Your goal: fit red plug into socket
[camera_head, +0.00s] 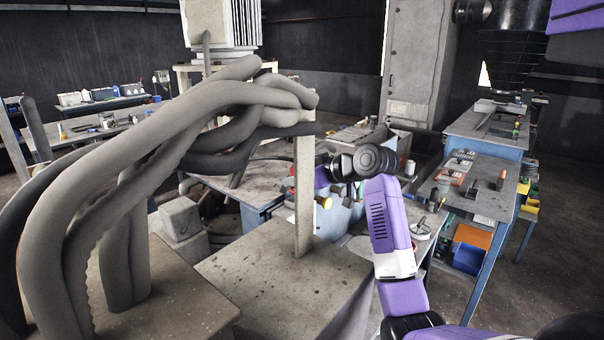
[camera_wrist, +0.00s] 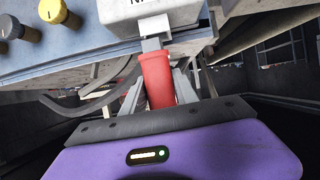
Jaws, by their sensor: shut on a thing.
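The red plug (camera_wrist: 158,82) is in the wrist view, held between the fingers of my gripper (camera_wrist: 160,92). My gripper is shut on it. The plug's far end meets a light metal piece (camera_wrist: 154,42) under a pale box (camera_wrist: 146,9) on the panel. I cannot tell whether the plug is inside a socket or only touching or just before it; the socket opening is hidden. In the head view my purple arm reaches toward the blue-grey control box (camera_head: 341,212), and the plug and fingertips are hidden behind the arm and a post.
The panel (camera_wrist: 80,50) carries a yellow knob (camera_wrist: 53,11) and dark knobs. A dark cable (camera_wrist: 85,104) hangs below it. Thick grey hoses (camera_head: 150,140) and an upright post (camera_head: 304,195) stand left of my arm. A tool-covered workbench (camera_head: 484,210) is at right.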

